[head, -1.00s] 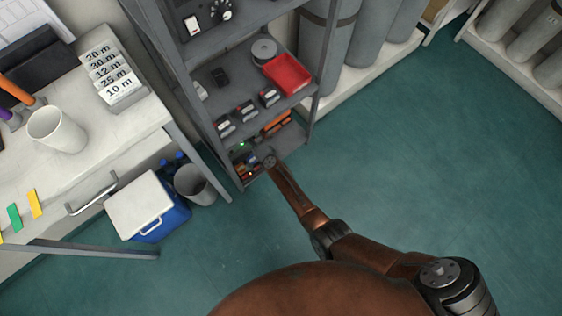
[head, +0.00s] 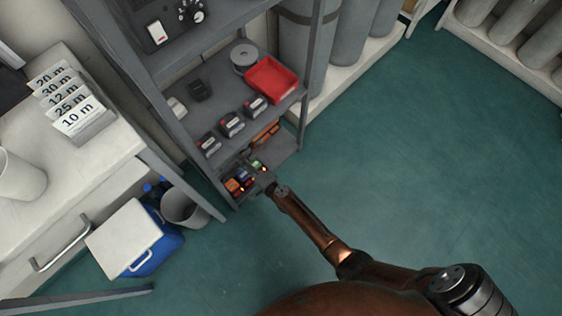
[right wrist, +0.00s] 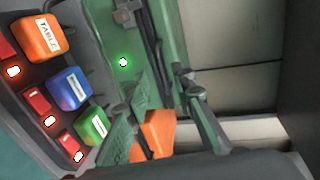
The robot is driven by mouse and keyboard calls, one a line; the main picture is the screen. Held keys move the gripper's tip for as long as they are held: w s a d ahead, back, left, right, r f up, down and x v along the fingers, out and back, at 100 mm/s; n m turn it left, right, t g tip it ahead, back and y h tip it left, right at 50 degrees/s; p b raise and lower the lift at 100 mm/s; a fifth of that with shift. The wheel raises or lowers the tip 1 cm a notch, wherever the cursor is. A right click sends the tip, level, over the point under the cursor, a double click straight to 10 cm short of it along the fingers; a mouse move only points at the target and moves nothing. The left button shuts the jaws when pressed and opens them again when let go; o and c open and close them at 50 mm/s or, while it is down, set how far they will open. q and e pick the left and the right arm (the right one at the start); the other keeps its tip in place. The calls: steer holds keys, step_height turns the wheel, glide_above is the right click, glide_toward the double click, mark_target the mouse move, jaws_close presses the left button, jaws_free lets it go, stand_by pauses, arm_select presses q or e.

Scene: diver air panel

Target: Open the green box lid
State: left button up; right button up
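A small green box (right wrist: 92,127) with a white label sits at the end of a row on the low shelf, after a blue box (right wrist: 68,88) and an orange box (right wrist: 42,38). Beside each is a red part with a lit lamp. The row also shows small in the head view, with the green box (head: 256,164) nearest my right gripper (head: 266,182). In the right wrist view, my right gripper (right wrist: 165,105) has its fingers apart with nothing held; the near finger is just right of the green box, apparently not touching. My left gripper is out of view.
The grey rack's upper shelf holds a red tray (head: 272,80) and several dark devices. A bin (head: 184,208) and blue cooler (head: 150,250) stand left; the floor right is clear.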

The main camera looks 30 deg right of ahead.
arm_select(q)
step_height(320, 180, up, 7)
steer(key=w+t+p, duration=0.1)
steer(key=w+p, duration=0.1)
steer(key=p, duration=0.4)
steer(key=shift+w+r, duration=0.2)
arm_select(e)
steer(key=s+d+f+n+g, duration=0.2)
steer(key=s+d+n, duration=0.1)
steer(key=s, duration=0.8)
steer(key=s+d+f+n+g+y, duration=0.1)
steer(key=s+d+f+n+g, duration=0.1)
steer(key=s, duration=1)
steer(key=shift+d+n+g, duration=0.4)
steer(key=shift+n+g, duration=0.1)
steer(key=shift+n, duration=0.7)
steer(key=shift+s+f, duration=0.1)
